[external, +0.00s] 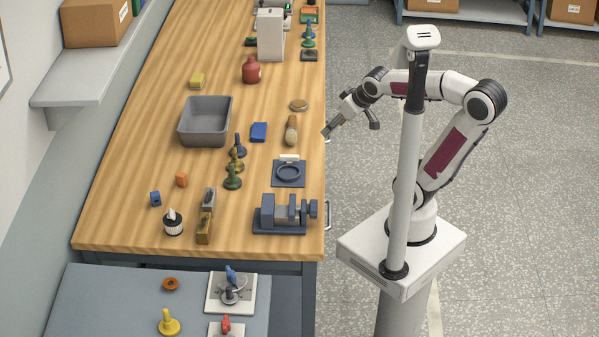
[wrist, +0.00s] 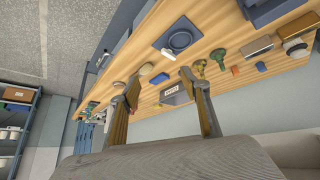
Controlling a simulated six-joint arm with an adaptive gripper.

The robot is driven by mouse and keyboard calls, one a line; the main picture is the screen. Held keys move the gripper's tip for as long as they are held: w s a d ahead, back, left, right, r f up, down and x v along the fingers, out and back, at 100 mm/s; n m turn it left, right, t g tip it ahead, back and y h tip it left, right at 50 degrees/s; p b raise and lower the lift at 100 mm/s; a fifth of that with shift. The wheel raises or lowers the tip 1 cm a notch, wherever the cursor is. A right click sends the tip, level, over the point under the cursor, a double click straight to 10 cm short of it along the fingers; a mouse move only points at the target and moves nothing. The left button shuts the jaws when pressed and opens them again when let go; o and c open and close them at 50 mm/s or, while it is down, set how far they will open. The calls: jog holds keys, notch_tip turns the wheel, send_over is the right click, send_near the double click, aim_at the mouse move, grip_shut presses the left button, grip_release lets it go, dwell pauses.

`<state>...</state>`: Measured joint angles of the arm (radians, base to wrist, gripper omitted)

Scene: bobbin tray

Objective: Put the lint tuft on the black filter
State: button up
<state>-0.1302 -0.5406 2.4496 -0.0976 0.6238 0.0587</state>
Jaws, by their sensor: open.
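I cannot pick out a lint tuft or a black filter for certain in either view. A dark square plate with a raised ring (external: 275,181) lies near the table's right edge; it also shows in the wrist view (wrist: 165,42). A small black-and-white pot with a white tip (external: 172,223) stands at the table's front left. My gripper (external: 350,124) is off the right edge of the table, raised and apart from everything on it. In the wrist view its two fingers (wrist: 159,88) are spread with nothing held between them.
A grey bin (external: 182,137) stands mid-table. Several coloured bobbins (external: 235,164), a blue block (external: 259,132) and a tan rounded piece (external: 291,131) lie to its right. A vise (external: 284,216) is at the front right. A side table (external: 110,300) stands in front. The table's left middle is mostly clear.

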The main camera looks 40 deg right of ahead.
jog(key=s+d+m+g, duration=0.1)
jog(key=s+d, duration=0.1)
jog(key=s, duration=0.7)
jog(key=shift+d+f+m, duration=0.3)
jog(key=shift+f, duration=0.05)
dwell(0.8)
